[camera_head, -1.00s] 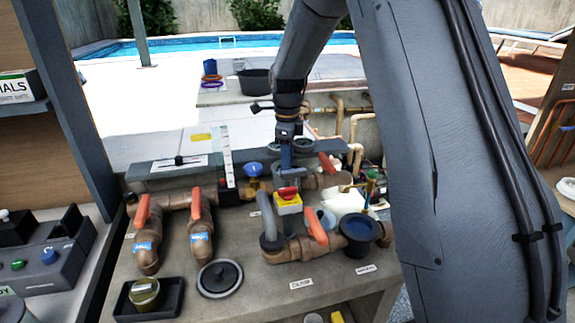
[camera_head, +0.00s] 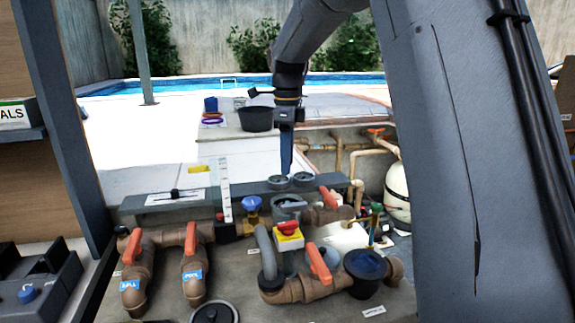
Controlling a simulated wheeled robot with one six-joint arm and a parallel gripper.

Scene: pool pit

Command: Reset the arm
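My arm comes down from the top right of the head view, and my gripper (camera_head: 286,168) points straight down. It is above the bench's back ledge, near two dark round caps, and clear of the red-and-yellow switch. Its fingers show as one narrow blue strip, so I cannot tell whether they are apart. I see nothing hanging from them. The red-and-yellow switch (camera_head: 289,236) sits on the bench in front of and below my gripper. My large arm link covers the right side of the view.
Brown pipes with orange-handled valves (camera_head: 136,262) stand on the concrete bench. A blue-topped dark pot (camera_head: 364,274) is at the bench's right. A shelf post (camera_head: 65,130) rises at left. The pool lies beyond.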

